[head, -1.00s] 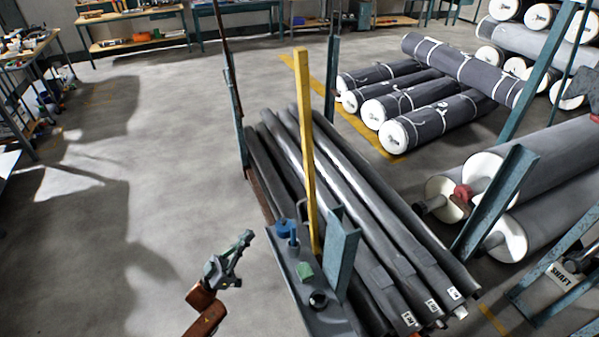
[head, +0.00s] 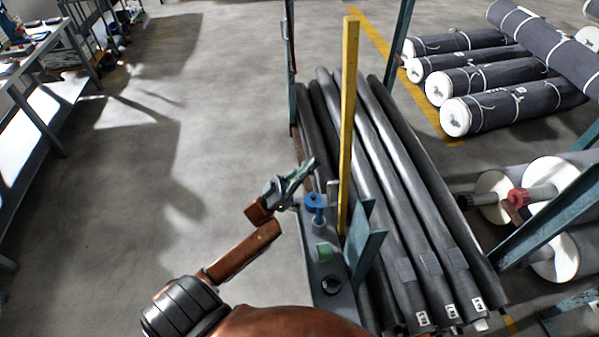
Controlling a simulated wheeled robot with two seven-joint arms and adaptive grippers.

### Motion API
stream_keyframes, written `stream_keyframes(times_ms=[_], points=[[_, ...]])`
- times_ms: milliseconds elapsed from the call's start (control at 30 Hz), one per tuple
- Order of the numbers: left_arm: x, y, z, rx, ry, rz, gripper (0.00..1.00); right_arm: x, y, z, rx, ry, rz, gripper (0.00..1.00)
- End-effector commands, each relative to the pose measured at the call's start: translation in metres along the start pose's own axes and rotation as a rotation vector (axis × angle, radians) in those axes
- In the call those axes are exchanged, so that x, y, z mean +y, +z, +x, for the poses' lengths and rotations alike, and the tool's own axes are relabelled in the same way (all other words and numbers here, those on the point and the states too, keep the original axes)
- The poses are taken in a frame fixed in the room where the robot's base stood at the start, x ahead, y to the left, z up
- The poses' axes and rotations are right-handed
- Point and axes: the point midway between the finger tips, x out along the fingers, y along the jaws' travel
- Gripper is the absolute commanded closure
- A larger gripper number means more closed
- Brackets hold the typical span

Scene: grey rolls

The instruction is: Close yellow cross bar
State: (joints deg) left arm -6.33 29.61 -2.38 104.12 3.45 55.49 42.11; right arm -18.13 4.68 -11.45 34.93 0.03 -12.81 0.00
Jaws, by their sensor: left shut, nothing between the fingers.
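The yellow cross bar (head: 348,125) stands nearly upright at the near end of a rack of long grey rolls (head: 390,190). Its lower end is by a blue-grey post (head: 366,243) on the rack's grey end beam (head: 325,268). My left gripper (head: 308,168) is shut and empty. It is just left of the bar's lower part, near a blue knob (head: 316,201) on the beam, and I see a gap between it and the bar. Whether it touches the knob or the rolls behind I cannot tell. My right gripper is not in view.
A green button (head: 323,252) and a black round part (head: 331,285) sit on the beam. More wrapped rolls (head: 510,104) lie at the back right. A teal frame (head: 550,220) holds thick rolls at the right. The floor (head: 210,110) at left is clear up to a workbench (head: 40,115).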

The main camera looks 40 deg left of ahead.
Motion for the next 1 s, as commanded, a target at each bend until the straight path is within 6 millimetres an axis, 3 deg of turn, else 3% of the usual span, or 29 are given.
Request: stream_keyframes(times_ms=[100, 333, 800, 1000], points=[[0.000, -0.002, 0.025, 0.003, 0.001, 0.001, 1.00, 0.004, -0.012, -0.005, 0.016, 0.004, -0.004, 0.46], [-0.001, 0.022, 0.043, 0.000, -0.002, 0.003, 1.00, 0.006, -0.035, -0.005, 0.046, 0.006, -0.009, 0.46], [-0.001, 0.028, 0.047, -0.002, -0.003, 0.002, 1.00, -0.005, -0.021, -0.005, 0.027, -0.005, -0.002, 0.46], [-0.003, 0.026, 0.051, -0.021, -0.010, 0.012, 1.00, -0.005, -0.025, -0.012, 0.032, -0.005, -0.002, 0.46]])
